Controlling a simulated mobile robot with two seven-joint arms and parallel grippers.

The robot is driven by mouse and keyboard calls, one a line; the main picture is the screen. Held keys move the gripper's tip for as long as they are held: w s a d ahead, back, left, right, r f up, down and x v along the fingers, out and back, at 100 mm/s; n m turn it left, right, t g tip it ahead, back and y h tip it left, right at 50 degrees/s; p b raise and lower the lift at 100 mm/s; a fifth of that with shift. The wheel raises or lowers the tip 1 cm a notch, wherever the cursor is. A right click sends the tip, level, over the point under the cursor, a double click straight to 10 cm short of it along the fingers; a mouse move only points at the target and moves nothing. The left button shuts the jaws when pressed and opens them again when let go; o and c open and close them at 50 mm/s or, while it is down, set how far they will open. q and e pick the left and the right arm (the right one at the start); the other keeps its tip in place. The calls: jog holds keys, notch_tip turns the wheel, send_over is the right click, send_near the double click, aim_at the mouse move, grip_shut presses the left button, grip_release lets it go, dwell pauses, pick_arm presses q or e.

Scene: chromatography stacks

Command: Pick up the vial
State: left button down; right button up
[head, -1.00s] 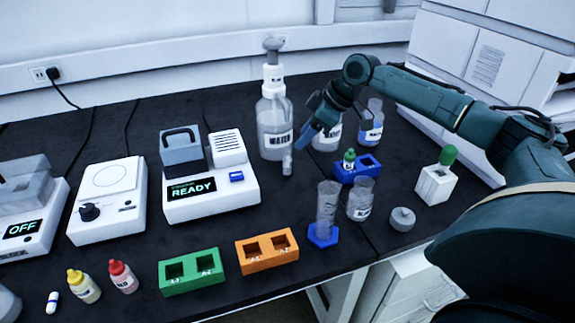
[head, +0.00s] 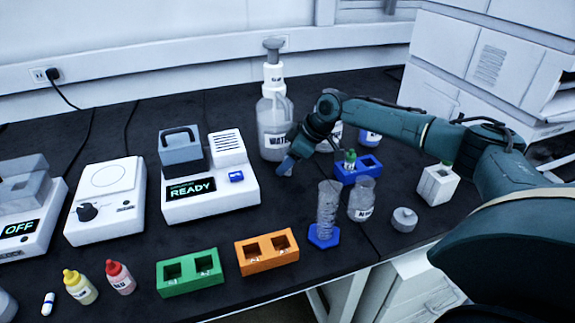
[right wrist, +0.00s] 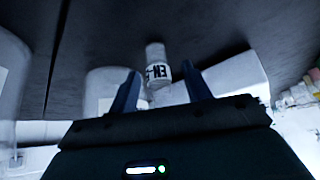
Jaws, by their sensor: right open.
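A small pale vial with a black-lettered label (right wrist: 157,71) shows in the right wrist view, ahead of and between my right fingers. My right gripper (right wrist: 160,92) is open, with one dark blue finger on each side of the vial's line. In the head view my right gripper (head: 286,166) is low, just in front of the large water bottle (head: 272,125), and hides the small vial there. Another vial with a green cap (head: 350,156) stands in the blue two-hole rack (head: 343,175). My left gripper is not in view.
A white READY device (head: 215,190) stands left of the gripper. A cylinder on a blue hexagonal base (head: 326,215), a labelled glass bottle (head: 361,200) and a grey weight (head: 404,219) stand to the right. Green (head: 190,280) and orange (head: 268,258) racks lie nearer.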

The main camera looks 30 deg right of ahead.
jog(key=shift+c, duration=0.5)
jog(key=c, duration=0.9)
jog(key=shift+r, duration=0.1)
jog(key=shift+c, duration=0.2)
